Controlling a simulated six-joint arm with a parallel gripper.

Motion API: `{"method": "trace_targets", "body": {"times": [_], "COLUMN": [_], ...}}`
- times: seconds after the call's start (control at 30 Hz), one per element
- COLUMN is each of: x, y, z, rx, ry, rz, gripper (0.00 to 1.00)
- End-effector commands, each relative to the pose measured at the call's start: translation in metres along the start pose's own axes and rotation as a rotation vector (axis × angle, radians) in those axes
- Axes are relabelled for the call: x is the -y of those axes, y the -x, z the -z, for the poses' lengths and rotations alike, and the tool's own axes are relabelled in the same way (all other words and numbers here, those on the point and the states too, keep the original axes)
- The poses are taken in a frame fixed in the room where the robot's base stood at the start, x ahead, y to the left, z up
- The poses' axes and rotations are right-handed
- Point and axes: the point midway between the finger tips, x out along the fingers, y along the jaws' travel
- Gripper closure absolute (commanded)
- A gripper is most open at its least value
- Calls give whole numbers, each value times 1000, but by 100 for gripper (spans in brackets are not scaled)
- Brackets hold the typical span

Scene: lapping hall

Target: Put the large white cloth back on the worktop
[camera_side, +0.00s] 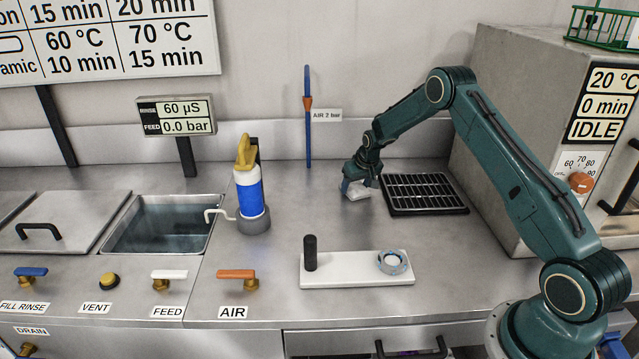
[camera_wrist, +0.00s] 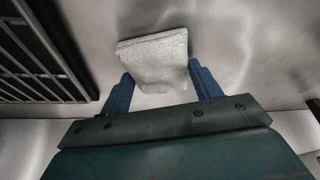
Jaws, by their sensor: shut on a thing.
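The white cloth (camera_wrist: 155,60) is between the two blue fingers of my gripper (camera_wrist: 160,88) in the wrist view. It looks folded, with a flat upper face and a straight far edge. In the side view the cloth (camera_side: 356,189) shows as a small white patch under my gripper (camera_side: 358,180), just left of the black rack. My gripper is shut on the cloth, low over the steel worktop (camera_side: 330,225). I cannot tell whether the cloth touches the worktop.
A black rack (camera_side: 425,194) lies right of my gripper, before a large oven (camera_side: 530,130). A white block (camera_side: 345,282) with a black peg and a ring stands in front. A blue bottle (camera_side: 250,195) and a sink (camera_side: 163,232) are to the left. Worktop between them is clear.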

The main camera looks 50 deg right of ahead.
Motion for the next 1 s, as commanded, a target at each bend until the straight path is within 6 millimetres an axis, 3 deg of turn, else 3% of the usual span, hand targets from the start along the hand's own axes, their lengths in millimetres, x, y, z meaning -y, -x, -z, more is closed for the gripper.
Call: {"method": "trace_targets", "body": {"times": [0.03, 0.13, 0.67, 1.0], "x": [0, 0, 0, 0], "y": [-1, 0, 8, 44], "z": [0, 0, 1, 2], "rx": [0, 0, 0, -1], "ry": [0, 0, 0, 0], "rz": [0, 0, 0, 0], "gripper": [33, 15, 15, 15]}}
